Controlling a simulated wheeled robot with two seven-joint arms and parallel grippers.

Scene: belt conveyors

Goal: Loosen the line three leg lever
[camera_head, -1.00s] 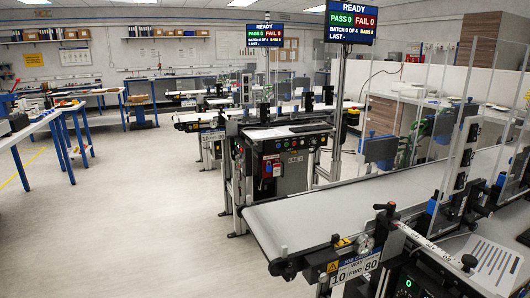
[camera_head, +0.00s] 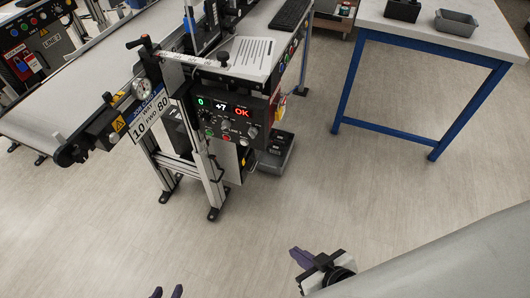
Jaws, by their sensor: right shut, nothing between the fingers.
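My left gripper (camera_head: 167,292) shows only two purple fingertips, apart, at the bottom edge. My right gripper (camera_head: 296,254) is shut and empty over the floor, well away from the conveyor.
The floor between is clear.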

